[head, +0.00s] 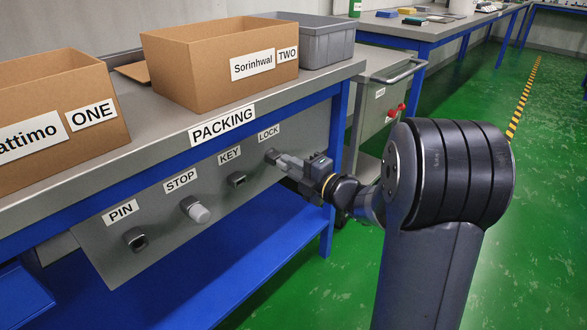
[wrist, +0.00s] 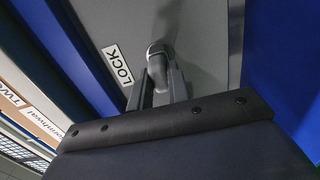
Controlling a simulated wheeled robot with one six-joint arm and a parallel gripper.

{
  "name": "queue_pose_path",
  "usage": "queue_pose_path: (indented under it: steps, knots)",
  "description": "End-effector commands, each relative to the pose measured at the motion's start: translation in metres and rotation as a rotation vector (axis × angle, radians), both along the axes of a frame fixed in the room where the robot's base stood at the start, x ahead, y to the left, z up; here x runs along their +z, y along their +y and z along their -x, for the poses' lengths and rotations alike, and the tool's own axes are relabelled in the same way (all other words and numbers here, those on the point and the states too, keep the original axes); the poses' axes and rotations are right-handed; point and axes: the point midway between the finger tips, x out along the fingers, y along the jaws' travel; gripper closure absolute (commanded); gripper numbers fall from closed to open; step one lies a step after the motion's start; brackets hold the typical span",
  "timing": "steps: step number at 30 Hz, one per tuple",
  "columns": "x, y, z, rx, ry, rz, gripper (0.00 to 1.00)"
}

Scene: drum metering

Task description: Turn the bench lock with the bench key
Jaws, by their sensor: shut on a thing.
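The bench lock (head: 271,156) is at the right end of the grey panel under the LOCK label. My gripper (head: 287,163) is right in front of it, reaching in from the right. In the wrist view my gripper (wrist: 158,85) has its two fingers shut on a grey, round-ended piece, the bench key (wrist: 157,60), at the panel just right of the LOCK label. The fingers hide most of the key, and I cannot tell how deep it sits in the lock. The holder (head: 237,180) under the KEY label shows no key standing out of it.
Left along the panel are a pale STOP knob (head: 195,210) and a dark PIN fitting (head: 135,239). Cardboard boxes ONE (head: 60,105) and TWO (head: 205,70) and a grey bin (head: 312,42) stand on the bench above. A cart (head: 375,105) is behind my arm; green floor is clear at right.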

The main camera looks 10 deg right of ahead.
Motion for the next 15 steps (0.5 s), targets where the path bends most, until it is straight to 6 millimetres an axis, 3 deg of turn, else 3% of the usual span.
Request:
queue_pose_path:
  steps: [4,5,13,15]
  knots:
    - [-0.0003,0.0027,-0.0032,0.001,0.000,0.000,1.00]
    - [-0.0001,0.0026,-0.0032,0.000,0.000,0.000,0.81]
    - [-0.0001,0.0023,-0.0029,0.000,0.000,0.000,0.59]
    - [-0.0001,0.0023,-0.0028,0.000,0.001,0.001,0.57]
